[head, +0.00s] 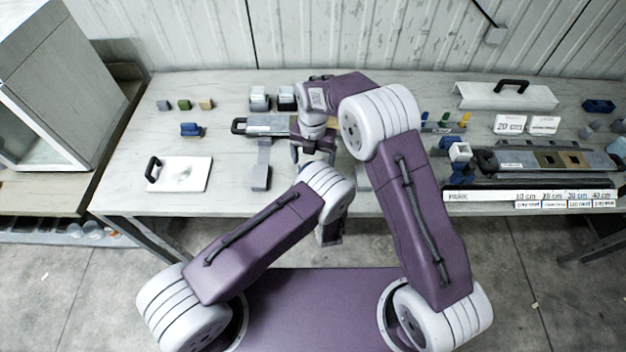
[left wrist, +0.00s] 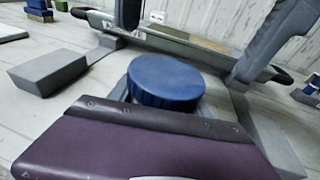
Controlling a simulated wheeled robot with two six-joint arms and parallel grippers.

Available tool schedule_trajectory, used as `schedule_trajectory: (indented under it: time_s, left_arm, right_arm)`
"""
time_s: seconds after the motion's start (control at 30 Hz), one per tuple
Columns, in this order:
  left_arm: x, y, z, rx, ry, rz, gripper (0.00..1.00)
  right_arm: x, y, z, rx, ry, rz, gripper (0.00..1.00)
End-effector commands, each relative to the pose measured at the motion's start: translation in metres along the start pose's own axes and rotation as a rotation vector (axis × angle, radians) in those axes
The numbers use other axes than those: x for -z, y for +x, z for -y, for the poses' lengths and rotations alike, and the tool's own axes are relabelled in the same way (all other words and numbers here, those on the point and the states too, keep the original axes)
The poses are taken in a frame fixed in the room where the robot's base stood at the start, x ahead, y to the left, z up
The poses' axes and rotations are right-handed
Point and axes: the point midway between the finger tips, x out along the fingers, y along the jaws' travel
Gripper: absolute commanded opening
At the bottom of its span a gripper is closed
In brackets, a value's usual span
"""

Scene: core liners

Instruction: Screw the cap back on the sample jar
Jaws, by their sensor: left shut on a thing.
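The blue ridged cap (left wrist: 166,82) is close in front of my left gripper (left wrist: 158,108) in the left wrist view, with its flat top facing up. The left gripper is shut on the sample jar beneath the cap. The jar body is hidden, and I cannot tell how far the cap is seated. My right gripper (head: 313,155) reaches down from above in the head view. Its two grey fingers stand wide apart above and beyond the cap in the left wrist view, with nothing seen between them. My left arm's links hide much of the left gripper in the head view.
Behind the jar is a long grey tray (head: 272,123) with end handles. A white board (head: 180,173) lies left; a core rack (head: 545,161) and label strip (head: 478,196) lie right.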

Motion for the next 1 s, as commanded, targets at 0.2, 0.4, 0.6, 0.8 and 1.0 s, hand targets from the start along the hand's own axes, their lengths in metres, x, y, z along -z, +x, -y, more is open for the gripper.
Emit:
schedule_trajectory:
  time_s: [0.2, 0.4, 0.6, 0.8, 1.0]
  left_arm:
    - [0.0, 0.0, 0.0, 0.0, 0.0, 0.0, 0.0]
    - [0.0, 0.0, 0.0, 0.0, 0.0, 0.0, 0.0]
    - [0.0, 0.0, 0.0, 0.0, 0.0, 0.0, 0.0]
    - [0.0, 0.0, 0.0, 0.0, 0.0, 0.0, 0.0]
    - [0.0, 0.0, 0.0, 0.0, 0.0, 0.0, 0.0]
  right_arm:
    - [0.0, -0.01, 0.0, 0.001, 0.0, -0.001, 0.85]
    - [0.0, -0.012, 0.0, 0.0, -0.013, 0.0, 0.83]
    - [0.0, -0.041, 0.0, -0.001, -0.248, 0.0, 0.83]
    - [0.0, -0.044, 0.0, 0.0, -0.287, -0.002, 0.83]
    - [0.001, -0.04, 0.0, 0.002, -0.285, -0.004, 0.83]
